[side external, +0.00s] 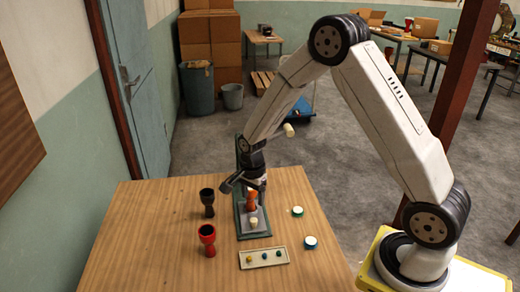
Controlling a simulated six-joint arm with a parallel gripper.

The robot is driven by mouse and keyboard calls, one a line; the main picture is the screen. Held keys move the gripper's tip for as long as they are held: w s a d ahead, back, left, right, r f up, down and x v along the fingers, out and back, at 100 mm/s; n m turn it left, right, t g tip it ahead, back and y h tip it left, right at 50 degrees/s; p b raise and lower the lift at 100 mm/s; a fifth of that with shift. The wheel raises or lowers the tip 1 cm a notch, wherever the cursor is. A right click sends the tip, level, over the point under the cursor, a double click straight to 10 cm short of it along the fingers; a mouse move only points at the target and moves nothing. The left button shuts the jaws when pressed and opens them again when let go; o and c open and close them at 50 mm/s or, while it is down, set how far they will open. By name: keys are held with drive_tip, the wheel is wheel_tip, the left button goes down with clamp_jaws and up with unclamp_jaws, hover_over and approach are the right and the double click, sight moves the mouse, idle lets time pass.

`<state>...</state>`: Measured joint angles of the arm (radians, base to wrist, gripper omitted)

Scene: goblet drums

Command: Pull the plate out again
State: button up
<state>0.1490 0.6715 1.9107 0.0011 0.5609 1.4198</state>
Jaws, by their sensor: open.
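A grey plate (263,221) lies in a dark green frame (240,229) in the middle of the wooden table. A small cream knob (253,222) stands near the plate's front end. An orange goblet drum (252,201) stands behind the knob, over the plate's area. My gripper (252,185) is open and points down right above or around the top of the orange drum. I cannot tell whether it touches the drum. My gripper and wrist hide part of the frame's back end.
A black goblet drum (207,203) and a red one (207,240) stand left of the frame. White-topped green (297,211) and blue (310,243) pieces lie to the right. A cream tray (282,262) with small coloured knobs lies in front. The table's left side is clear.

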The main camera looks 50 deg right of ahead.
drive_tip(key=shift+r, duration=1.9)
drive_tip(key=shift+s, duration=0.1)
drive_tip(key=s+a+r+n+t, duration=0.1)
drive_tip(key=s+a+r+n, duration=0.1)
drive_tip(key=s+n, duration=0.5)
drive_tip(key=s+a+r+n+t, duration=0.1)
drive_tip(key=s+a+r+n, duration=0.2)
drive_tip(key=s+n, duration=0.3)
drive_tip(key=a+n, duration=0.1)
drive_tip(key=n, duration=0.4)
drive_tip(key=shift+s+a+r+t, duration=0.15)
drive_tip(key=shift+s+r+t, duration=0.15)
drive_tip(key=shift+s+r, duration=0.1)
